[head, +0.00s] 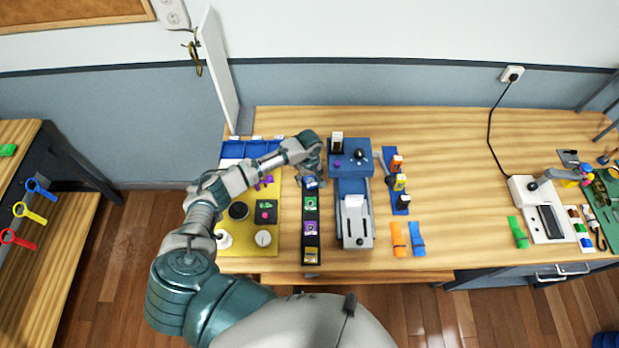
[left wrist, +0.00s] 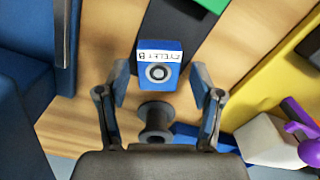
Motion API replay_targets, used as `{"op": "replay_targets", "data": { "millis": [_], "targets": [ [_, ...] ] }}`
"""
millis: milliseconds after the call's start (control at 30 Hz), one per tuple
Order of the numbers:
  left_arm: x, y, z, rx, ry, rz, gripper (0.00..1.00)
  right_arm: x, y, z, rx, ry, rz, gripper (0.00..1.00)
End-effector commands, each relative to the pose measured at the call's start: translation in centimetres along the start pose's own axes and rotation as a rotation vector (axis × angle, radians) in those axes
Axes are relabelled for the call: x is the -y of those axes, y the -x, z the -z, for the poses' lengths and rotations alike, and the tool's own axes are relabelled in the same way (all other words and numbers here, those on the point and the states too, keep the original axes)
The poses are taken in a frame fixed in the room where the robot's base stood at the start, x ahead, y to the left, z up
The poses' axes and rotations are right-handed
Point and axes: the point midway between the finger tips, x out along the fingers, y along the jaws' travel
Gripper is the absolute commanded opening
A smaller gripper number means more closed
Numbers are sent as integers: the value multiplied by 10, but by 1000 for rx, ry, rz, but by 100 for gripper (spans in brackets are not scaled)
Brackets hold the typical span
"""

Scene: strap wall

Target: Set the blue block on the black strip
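The blue block (head: 310,183), with a white label and a round grey mark on top, is at the far end of the black strip (head: 311,217). In the left wrist view the block (left wrist: 159,68) appears over the near end of the strip (left wrist: 178,30); whether it rests fully on it I cannot tell. My left gripper (head: 312,176) is above that end. In the wrist view its fingers (left wrist: 161,82) are spread on both sides of the block, with gaps showing. My right gripper is not in view.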

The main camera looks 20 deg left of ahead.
Motion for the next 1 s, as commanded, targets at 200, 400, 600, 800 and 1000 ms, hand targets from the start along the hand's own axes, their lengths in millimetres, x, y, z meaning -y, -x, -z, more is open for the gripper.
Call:
{"op": "replay_targets", "data": {
  "millis": [200,400,600,800,1000],
  "targets": [
    [0,1,0,-1,0,0,66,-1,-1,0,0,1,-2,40],
    [-1,28,0,-2,-1,-4,66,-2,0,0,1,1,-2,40],
    [-1,74,0,-1,-1,-4,66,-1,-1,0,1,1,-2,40],
    [-1,108,0,0,-1,-2,66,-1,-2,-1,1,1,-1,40],
    [-1,121,0,1,0,-1,66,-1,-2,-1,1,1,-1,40]
  ]
}}
